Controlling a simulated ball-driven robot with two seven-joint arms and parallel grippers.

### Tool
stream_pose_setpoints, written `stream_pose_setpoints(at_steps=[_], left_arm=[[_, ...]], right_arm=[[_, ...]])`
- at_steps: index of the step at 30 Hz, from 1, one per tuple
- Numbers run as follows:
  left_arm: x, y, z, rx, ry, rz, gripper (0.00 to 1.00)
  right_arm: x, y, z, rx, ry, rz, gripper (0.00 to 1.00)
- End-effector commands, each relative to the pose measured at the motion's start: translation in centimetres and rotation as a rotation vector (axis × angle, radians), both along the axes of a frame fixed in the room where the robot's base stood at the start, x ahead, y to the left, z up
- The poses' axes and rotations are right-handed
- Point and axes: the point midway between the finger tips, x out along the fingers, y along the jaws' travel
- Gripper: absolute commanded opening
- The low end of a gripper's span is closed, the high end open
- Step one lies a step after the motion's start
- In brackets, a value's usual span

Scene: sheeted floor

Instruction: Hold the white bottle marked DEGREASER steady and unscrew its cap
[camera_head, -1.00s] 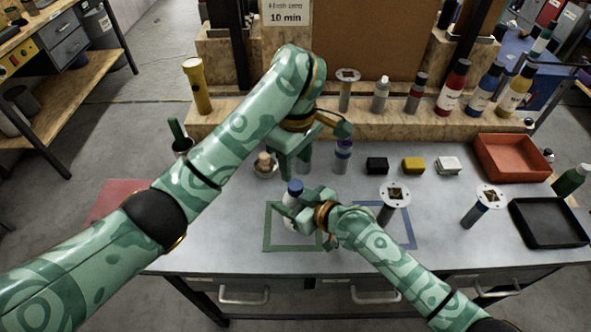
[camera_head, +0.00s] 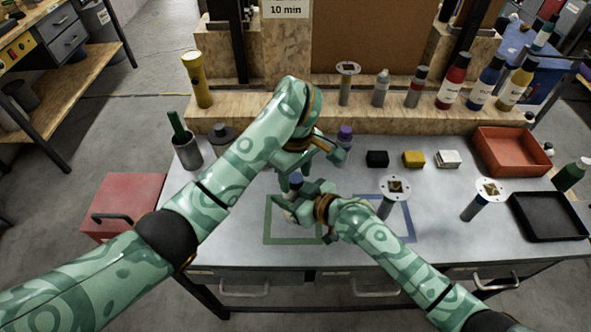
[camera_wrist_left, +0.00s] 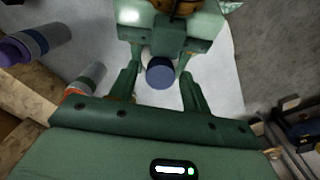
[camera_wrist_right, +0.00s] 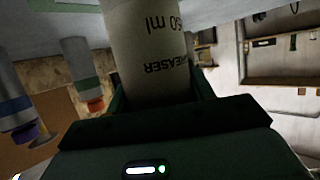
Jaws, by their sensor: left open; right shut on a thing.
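The white bottle (camera_wrist_right: 145,45) has upside-down black lettering ending in "EASER" and "50 ml" in the right wrist view. My right gripper (camera_wrist_right: 160,95) is shut on its body; in the head view it (camera_head: 303,208) hides most of the bottle. The blue cap (camera_wrist_left: 160,72) shows from above in the left wrist view, and partly in the head view (camera_head: 296,179). My left gripper (camera_wrist_left: 160,82) is open above the bottle, one finger on each side of the cap, with visible gaps between the fingers and cap.
A green square outline (camera_head: 268,225) and a blue one (camera_head: 408,222) mark the bench. A purple-capped bottle (camera_head: 344,136) stands just behind my left gripper. Black (camera_head: 377,158), yellow (camera_head: 413,158) and white blocks lie right of it. The bench front is clear.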

Motion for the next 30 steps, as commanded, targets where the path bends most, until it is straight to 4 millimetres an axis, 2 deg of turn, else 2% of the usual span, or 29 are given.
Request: stream_pose_setpoints(at_steps=[1,5,11,16,23,24,26,30], left_arm=[[0.0,0.0,0.01,0.0,0.0,0.0,0.4],[0.01,0.01,0.02,0.0,0.0,0.0,0.03],[-0.01,-0.04,0.03,-0.001,0.0,0.029,0.02],[-0.04,-0.08,0.05,-0.002,0.001,0.282,0.02],[0.01,0.0,0.06,0.0,-0.001,0.299,0.02],[0.01,0.0,0.06,0.0,-0.001,0.299,0.35],[0.01,0.0,0.06,0.0,-0.001,0.298,0.52],[0.01,0.01,0.05,0.001,-0.001,0.298,0.52]], right_arm=[[-0.01,-0.01,-0.03,-0.001,0.001,0.0,0.0],[-0.01,-0.01,-0.03,-0.001,0.001,0.0,0.0],[-0.02,0.0,-0.03,-0.001,0.001,0.0,0.0],[-0.02,0.0,-0.03,-0.001,0.001,0.0,0.0],[-0.04,0.02,-0.03,0.0,0.001,0.001,0.0],[-0.03,0.02,-0.03,0.0,0.001,0.001,0.0],[-0.04,0.03,-0.02,0.0,0.0,0.001,0.0],[-0.03,0.03,-0.02,0.0,0.0,0.001,0.0]])
